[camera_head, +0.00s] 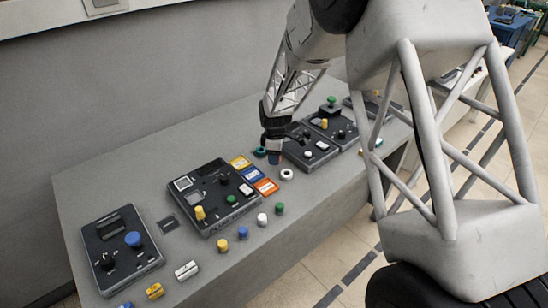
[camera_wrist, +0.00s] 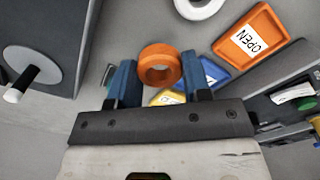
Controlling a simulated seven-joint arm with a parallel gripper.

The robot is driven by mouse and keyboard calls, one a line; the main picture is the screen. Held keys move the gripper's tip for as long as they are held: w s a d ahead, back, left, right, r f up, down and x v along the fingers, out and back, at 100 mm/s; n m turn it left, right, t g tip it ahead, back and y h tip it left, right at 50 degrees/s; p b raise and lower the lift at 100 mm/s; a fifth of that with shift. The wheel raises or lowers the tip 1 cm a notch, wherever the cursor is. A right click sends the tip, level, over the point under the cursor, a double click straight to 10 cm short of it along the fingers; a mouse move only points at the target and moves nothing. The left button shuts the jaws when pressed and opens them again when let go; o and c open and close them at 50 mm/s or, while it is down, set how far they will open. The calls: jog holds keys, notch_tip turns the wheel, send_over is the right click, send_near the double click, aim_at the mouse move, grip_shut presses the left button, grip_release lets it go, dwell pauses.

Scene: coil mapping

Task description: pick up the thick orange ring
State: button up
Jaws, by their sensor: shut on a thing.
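The thick orange ring (camera_wrist: 158,49) is between the two blue fingers of my gripper (camera_wrist: 160,62) in the wrist view. The fingers are shut on its left and right sides, and its hole faces the camera. In the head view my gripper (camera_head: 274,157) points down at the back of the grey table, beside the labelled trays. The orange ring cannot be made out there. Whether the ring touches the table is unclear.
A white ring (camera_head: 286,174) and a teal ring (camera_head: 260,152) lie close to my gripper. Yellow (camera_head: 240,162), blue (camera_head: 253,174) and orange (camera_head: 266,187) trays are at its left. Dark control panels (camera_head: 211,197) stand on the table (camera_head: 150,190), with several coloured cylinders along the front.

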jog(key=s+d, duration=0.1)
jog(key=s, duration=0.3)
jog(key=s+d+r, duration=0.1)
jog(key=s+d, duration=0.1)
jog(key=s, duration=0.3)
jog(key=s+d, duration=0.1)
jog(key=s, duration=0.4)
jog(key=shift+d+r, duration=0.2)
jog(key=shift+d, duration=0.1)
jog(key=shift+w, duration=0.1)
jog(key=w+r, duration=0.2)
jog(key=w, duration=0.7)
jog(key=w+a+r, duration=0.1)
jog(key=w+r, duration=0.2)
jog(key=w, duration=0.6)
jog(key=w+a+r, duration=0.1)
jog(key=w+r, duration=0.1)
jog(key=w, duration=0.7)
jog(key=shift+w+r, duration=0.15)
jog(key=shift+w, duration=0.25)
jog(key=shift+a+f, duration=0.1)
jog(key=shift+f, duration=0.1)
jog(key=shift+f, duration=2.4)
jog(key=shift+f, duration=0.55)
